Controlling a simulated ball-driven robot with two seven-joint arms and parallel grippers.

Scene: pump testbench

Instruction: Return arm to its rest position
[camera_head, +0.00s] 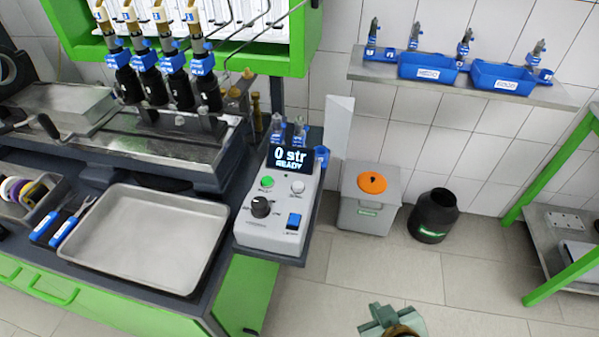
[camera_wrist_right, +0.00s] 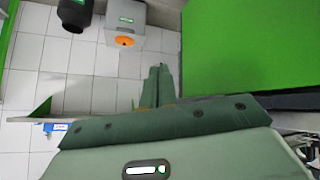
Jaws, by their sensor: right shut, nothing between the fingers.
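My right gripper (camera_head: 384,318) shows at the bottom edge of the head view, over the tiled floor, clear of the bench. Its two grey-green fingers (camera_wrist_right: 157,84) are together in the right wrist view, with nothing between them. Most of the right arm is out of the head view. My left gripper is not in view.
The control box (camera_head: 270,208) with its display stands on the bench's right end, beside a metal tray (camera_head: 150,238). A green-framed rack (camera_head: 560,270) is at right. Floor between is clear.

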